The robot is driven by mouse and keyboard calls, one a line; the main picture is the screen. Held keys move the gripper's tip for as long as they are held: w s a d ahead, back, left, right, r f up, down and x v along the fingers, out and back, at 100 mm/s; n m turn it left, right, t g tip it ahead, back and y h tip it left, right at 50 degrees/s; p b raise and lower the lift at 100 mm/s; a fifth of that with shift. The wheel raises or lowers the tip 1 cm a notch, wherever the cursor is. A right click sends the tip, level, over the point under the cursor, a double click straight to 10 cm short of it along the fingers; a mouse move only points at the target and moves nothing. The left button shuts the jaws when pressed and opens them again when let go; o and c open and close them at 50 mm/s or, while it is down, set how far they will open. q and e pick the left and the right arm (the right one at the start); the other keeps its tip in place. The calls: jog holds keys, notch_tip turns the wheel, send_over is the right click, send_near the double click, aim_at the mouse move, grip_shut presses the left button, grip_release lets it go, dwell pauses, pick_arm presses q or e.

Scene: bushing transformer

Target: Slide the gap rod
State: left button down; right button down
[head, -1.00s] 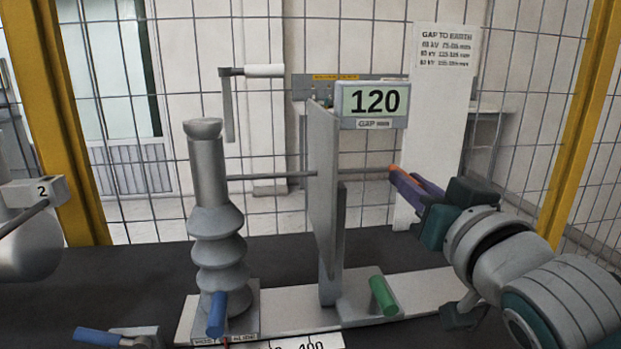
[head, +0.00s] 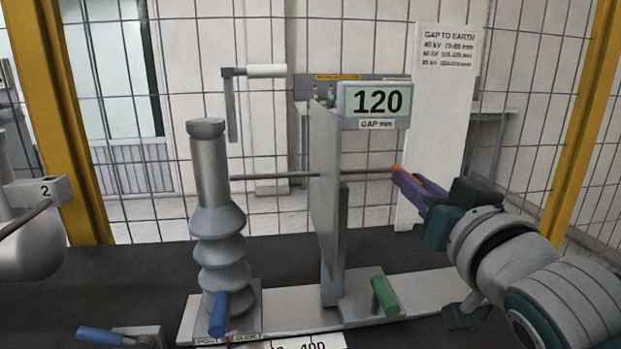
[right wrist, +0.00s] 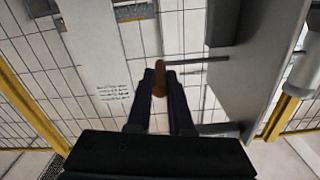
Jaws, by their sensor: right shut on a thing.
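The gap rod (head: 361,171) is a thin grey horizontal rod. It passes behind or through the upright grey plate (head: 325,190), and its left part runs toward the ribbed grey bushing (head: 220,240). My right gripper (head: 398,174) is shut on the rod's orange end at the right of the plate. In the right wrist view the orange-brown handle (right wrist: 159,80) sits between the two dark fingertips, with the rod (right wrist: 195,62) running right to the plate. The gap display (head: 377,103) reads 120. My left gripper is not in view.
A green handle (head: 385,296) and a blue handle (head: 219,314) stand on the pale base rail (head: 285,312). Another blue handle (head: 98,336) lies at the front left. A wire mesh fence (head: 280,40) with yellow posts closes the back. A white notice (head: 448,60) hangs behind.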

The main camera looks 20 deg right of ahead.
jog(key=s+d+p, duration=0.2)
jog(key=d, duration=0.9)
jog(key=shift+s+d, duration=0.15)
jog(key=shift+s, duration=0.2)
jog(key=c, duration=0.8)
grip_release()
jog(key=v, duration=1)
